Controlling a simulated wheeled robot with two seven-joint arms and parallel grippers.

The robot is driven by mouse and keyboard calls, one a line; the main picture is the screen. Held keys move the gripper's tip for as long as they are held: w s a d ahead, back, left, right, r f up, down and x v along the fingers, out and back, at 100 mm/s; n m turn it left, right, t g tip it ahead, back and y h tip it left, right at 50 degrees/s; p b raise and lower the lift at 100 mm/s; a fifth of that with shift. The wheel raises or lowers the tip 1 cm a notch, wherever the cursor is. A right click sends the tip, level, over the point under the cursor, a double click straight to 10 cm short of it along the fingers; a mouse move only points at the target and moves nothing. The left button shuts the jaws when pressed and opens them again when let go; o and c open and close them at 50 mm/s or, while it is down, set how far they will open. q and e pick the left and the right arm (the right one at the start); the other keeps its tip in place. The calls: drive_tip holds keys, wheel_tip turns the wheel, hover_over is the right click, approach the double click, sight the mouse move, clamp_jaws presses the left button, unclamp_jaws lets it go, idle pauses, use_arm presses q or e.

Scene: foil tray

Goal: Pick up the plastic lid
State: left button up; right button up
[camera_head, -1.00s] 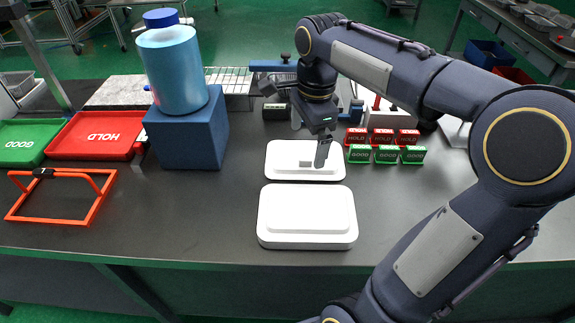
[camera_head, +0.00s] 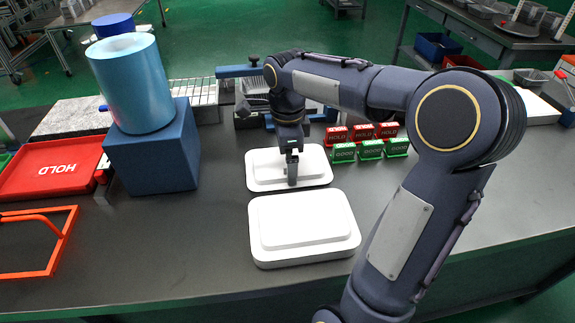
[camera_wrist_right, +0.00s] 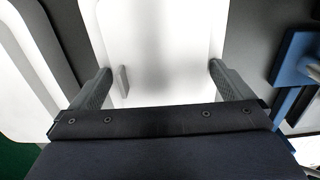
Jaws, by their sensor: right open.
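The white plastic lid (camera_head: 262,176) lies flat on the dark table, behind another white, raised-top piece (camera_head: 303,230). A small upright grip tab (camera_wrist_right: 123,80) stands on the lid in the right wrist view. My right gripper (camera_head: 291,170) points down over the middle of the lid in the head view and hides the tab there. In the right wrist view the right gripper (camera_wrist_right: 160,78) is open, its fingers wide apart. The tab is between them, nearer the left finger. Nothing is held. I cannot tell how far the fingertips are above the lid. My left gripper is out of view.
A red HOLD tray (camera_head: 50,170) and orange frame (camera_head: 62,240) are farther left.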

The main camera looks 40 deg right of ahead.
drive_tip(key=c, duration=0.6)
drive_tip(key=shift+r, duration=0.1)
